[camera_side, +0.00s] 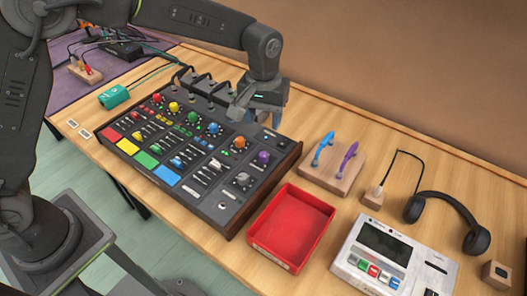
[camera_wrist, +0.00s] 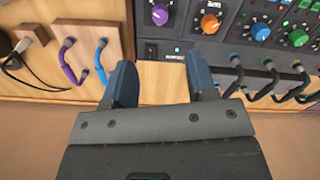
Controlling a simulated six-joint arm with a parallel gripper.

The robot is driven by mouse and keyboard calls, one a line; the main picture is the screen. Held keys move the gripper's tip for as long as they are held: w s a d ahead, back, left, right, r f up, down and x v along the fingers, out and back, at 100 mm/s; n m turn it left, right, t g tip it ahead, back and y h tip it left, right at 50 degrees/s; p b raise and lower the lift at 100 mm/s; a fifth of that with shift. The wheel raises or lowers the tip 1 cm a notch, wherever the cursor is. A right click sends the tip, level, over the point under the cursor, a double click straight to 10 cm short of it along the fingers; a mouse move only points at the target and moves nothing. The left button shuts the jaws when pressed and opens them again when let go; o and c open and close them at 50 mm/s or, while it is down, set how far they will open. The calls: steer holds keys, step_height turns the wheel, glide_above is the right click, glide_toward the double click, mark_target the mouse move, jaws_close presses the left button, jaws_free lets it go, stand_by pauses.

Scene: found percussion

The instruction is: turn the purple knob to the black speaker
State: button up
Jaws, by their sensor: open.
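The purple knob (camera_side: 263,157) sits near the right end of the mixer panel (camera_side: 222,208), below and right of the orange knob (camera_side: 239,142). In the wrist view the purple knob (camera_wrist: 160,14) is at the top edge, with a pale mark on it; I cannot read its direction. No black speaker or speaker mark can be made out clearly. My gripper (camera_side: 262,110) is over the mixer's back right edge. In the wrist view my gripper (camera_wrist: 162,76) has its fingers apart and empty, short of the knob and not touching it.
Patch cables (camera_wrist: 275,80) arch along the mixer's back edge. A wooden block with blue and purple handles (camera_side: 332,168) stands right of the mixer. A red tray (camera_side: 291,228), a white device (camera_side: 393,262) and headphones (camera_side: 415,208) lie farther right. Bare table lies behind the block.

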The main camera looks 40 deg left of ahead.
mark_target(264, 154)
step_height(264, 154, down, 12)
steer(key=shift+r, duration=0.1)
stand_by(0.4)
steer(key=c, duration=0.9)
steer(key=shift+m, duration=1.7)
steer(key=o, duration=0.9)
